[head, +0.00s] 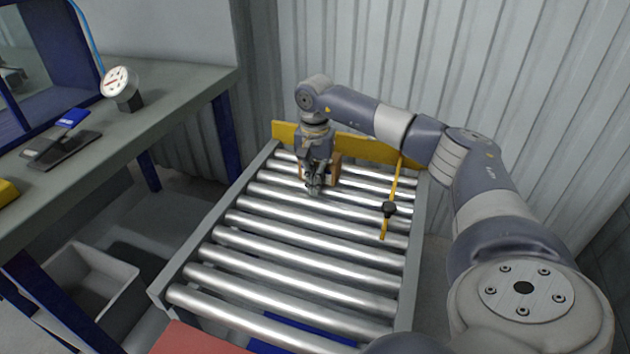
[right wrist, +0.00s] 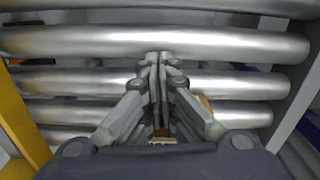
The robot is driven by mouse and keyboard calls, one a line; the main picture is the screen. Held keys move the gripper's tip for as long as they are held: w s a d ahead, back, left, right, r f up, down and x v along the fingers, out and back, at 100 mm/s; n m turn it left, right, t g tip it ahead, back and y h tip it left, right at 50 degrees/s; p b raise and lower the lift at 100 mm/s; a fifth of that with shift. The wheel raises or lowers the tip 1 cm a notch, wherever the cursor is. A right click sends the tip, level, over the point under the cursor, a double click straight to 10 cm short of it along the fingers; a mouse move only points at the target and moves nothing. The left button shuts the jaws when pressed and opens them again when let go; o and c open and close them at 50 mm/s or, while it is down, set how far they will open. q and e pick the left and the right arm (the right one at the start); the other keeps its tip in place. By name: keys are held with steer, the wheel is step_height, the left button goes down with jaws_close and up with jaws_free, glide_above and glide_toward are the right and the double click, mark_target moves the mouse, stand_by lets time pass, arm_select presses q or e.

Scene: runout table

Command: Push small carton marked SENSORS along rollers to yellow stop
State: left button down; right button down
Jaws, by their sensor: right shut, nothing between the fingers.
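The small carton (head: 335,166) is brown and stands on the far rollers, mostly hidden behind my right gripper. Its marking cannot be read. The yellow stop (head: 378,150) is a board across the far end of the rollers, just behind the carton; whether they touch cannot be told. My right gripper (head: 314,190) points down, shut and empty, on the near side of the carton, low over the rollers. In the right wrist view the shut fingertips (right wrist: 158,58) are over the rollers, and small brown patches (right wrist: 206,103) show beside and between the fingers. My left gripper is out of view.
The near and middle rollers (head: 285,245) are bare. A yellow bar with a black knob (head: 389,209) lies over the right side of the rollers. Grey side rails (head: 215,215) border the rollers. A bench (head: 165,105) with a dial gauge (head: 120,84) stands left, above a grey bin (head: 90,275).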

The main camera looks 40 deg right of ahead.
steer(key=shift+d, duration=0.1)
